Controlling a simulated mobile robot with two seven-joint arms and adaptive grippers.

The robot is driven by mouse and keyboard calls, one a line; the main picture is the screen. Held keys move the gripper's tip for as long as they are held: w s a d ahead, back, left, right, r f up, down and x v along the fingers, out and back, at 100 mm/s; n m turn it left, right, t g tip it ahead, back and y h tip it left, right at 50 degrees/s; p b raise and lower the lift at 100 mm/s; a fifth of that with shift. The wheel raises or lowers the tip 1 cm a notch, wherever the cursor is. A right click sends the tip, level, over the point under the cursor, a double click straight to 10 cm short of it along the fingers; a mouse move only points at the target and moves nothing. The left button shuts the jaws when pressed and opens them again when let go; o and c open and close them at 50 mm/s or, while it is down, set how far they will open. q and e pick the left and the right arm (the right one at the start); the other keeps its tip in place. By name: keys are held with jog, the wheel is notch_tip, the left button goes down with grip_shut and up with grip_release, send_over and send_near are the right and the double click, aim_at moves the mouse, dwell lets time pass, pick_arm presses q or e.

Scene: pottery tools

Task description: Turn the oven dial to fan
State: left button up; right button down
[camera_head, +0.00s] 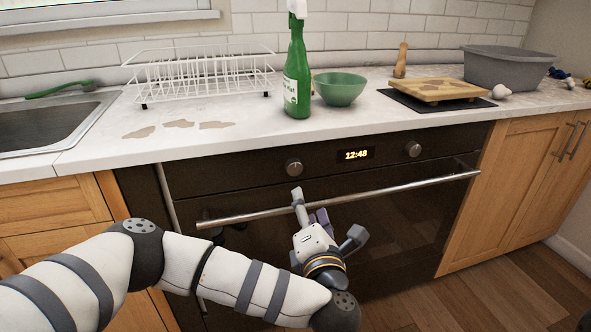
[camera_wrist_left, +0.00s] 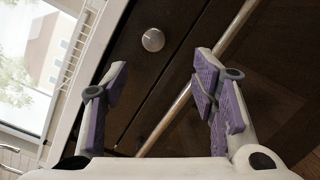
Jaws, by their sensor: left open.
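The dark built-in oven (camera_head: 330,230) has a round metal left dial (camera_head: 294,167) and a round metal right dial (camera_head: 414,150), either side of the lit 12:48 display (camera_head: 356,154). My left gripper (camera_head: 322,212) is open and empty in front of the oven handle, below the left dial and apart from it. In the left wrist view one dial (camera_wrist_left: 153,40), apparently the left one, shows ahead of the gap between the spread purple-padded fingers (camera_wrist_left: 160,80). The dial markings are too small to read. My right gripper is out of view.
The metal oven handle (camera_head: 340,199) crosses close to my left gripper. Above, the counter holds a white dish rack (camera_head: 197,75), a green spray bottle (camera_head: 297,75), a green bowl (camera_head: 340,89) and a grey tub (camera_head: 508,68). The space before the dials is clear.

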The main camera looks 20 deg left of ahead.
aim_at(295, 170)
pick_arm(q)
jog(key=shift+n+y, duration=0.3)
jog(key=shift+n, duration=0.1)
jog(key=x, duration=0.8)
jog(key=b+x, duration=0.1)
jog(key=x, duration=0.2)
jog(key=shift+w+a, duration=0.25)
jog(key=shift+a, duration=0.2)
jog(key=shift+w+a+r, duration=0.1)
jog(key=shift+w+a, duration=0.1)
jog(key=shift+w, duration=0.25)
jog(key=c, duration=1.2)
